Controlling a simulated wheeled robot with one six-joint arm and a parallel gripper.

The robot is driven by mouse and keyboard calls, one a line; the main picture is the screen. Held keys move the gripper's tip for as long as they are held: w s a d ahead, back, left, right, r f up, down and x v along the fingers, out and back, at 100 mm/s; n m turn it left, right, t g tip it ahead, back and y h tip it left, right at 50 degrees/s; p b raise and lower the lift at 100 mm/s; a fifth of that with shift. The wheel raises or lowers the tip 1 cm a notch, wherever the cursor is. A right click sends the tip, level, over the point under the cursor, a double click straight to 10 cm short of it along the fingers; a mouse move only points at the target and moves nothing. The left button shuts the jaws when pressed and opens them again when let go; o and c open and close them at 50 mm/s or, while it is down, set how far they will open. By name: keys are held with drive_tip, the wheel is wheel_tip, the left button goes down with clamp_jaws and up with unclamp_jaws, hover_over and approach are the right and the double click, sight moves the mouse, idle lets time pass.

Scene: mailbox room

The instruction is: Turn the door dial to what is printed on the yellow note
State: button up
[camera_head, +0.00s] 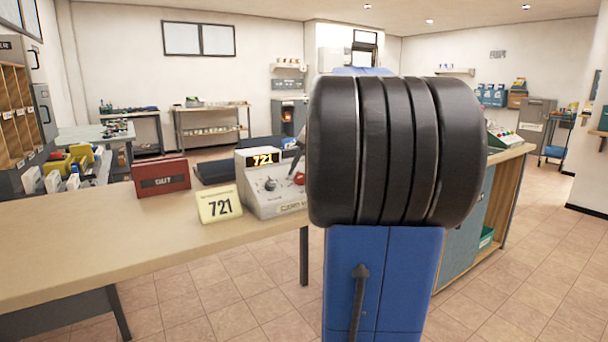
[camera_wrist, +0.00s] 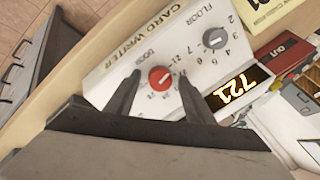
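In the head view my arm hides the gripper mostly.
A grey floor dial (camera_wrist: 214,38) sits beside the red dial on the same panel. A red OUT box (camera_head: 161,177) and a dark tray (camera_head: 220,170) stand on the counter (camera_head: 110,235) near the card writer. The counter's front left is clear.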

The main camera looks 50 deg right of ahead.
drive_tip(key=d+v, duration=0.1)
drive_tip(key=v, duration=1.6)
drive_tip(key=shift+s+a, duration=0.2)
drive_tip(key=shift+a, duration=0.35)
drive_tip(key=shift+r, duration=0.1)
drive_tip(key=a+f+n+g, duration=0.1)
drive_tip(key=a+f+n, duration=0.1)
drive_tip(key=a+f, duration=0.7)
drive_tip(key=a+f+n+g, duration=0.1)
drive_tip(key=a+f+n, duration=0.3)
drive_tip(key=a, duration=0.9)
drive_tip(key=s+a+f+n, duration=0.2)
drive_tip(key=s+a+f, duration=0.3)
drive_tip(key=f, duration=0.5)
drive_tip(key=s+a+f+n, duration=0.3)
drive_tip(key=s+a+f, duration=0.3)
drive_tip(key=f, duration=0.5)
drive_tip(key=shift+s+a+y, duration=0.3)
drive_tip(key=shift+a, duration=0.95)
